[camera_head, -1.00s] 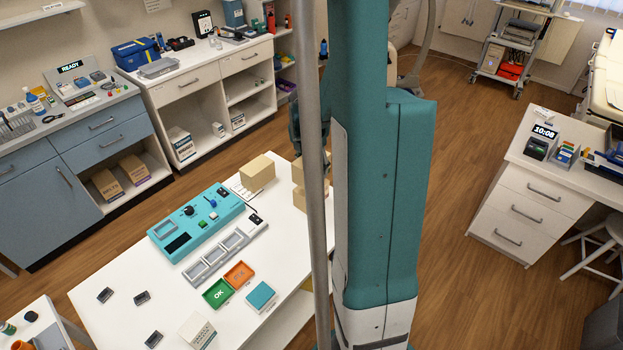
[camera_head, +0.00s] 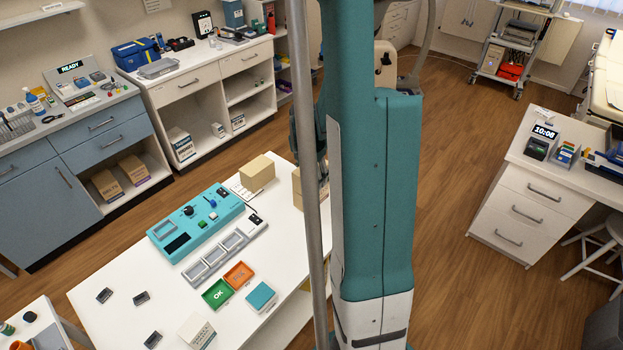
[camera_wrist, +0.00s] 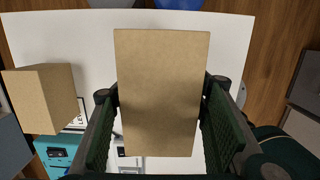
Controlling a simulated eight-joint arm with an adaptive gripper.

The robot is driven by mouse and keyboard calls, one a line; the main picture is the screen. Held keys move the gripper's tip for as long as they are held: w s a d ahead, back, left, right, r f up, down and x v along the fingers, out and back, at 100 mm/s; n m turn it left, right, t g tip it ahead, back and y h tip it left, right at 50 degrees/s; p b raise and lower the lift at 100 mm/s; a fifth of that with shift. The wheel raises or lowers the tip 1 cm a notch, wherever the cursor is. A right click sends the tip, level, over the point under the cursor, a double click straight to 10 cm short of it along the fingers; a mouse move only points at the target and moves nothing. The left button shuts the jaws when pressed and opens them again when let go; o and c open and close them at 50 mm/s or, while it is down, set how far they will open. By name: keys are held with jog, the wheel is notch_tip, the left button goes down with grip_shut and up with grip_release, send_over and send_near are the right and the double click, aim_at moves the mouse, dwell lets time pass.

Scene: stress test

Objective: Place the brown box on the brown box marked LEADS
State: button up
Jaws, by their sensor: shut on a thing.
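A plain brown box (camera_wrist: 158,90) fills the middle of the wrist view. My gripper (camera_wrist: 160,125) is shut on it, one finger along each side. My gripper is mostly hidden there by the pole and my arm. A separate brown box (camera_head: 257,172) stands on the table to the left; it also shows in the wrist view (camera_wrist: 42,97). No LEADS marking is readable on the table boxes.
A teal device (camera_head: 196,224), a grey slotted tray (camera_head: 226,254), a green OK tray (camera_head: 217,294) and an orange tray (camera_head: 239,273) lie on the table (camera_head: 110,322). Two lettered brown boxes (camera_head: 107,185) (camera_head: 134,169) sit in the blue cabinet's shelf.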

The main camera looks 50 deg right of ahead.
jog(key=shift+f, duration=0.2)
jog(key=o, duration=1)
jog(key=shift+o, duration=0.2)
jog(key=shift+r, duration=0.25)
jog(key=shift+a+r+p, duration=0.2)
jog(key=shift+a+r, duration=0.05)
jog(key=shift+r, duration=1.7)
jog(key=shift+a+r+p, duration=0.15)
jog(key=shift+a+r, duration=0.05)
jog(key=shift+r, duration=1.8)
jog(key=shift+a+r+p, duration=0.2)
jog(key=shift+a+r, duration=0.05)
jog(key=shift+r, duration=1.7)
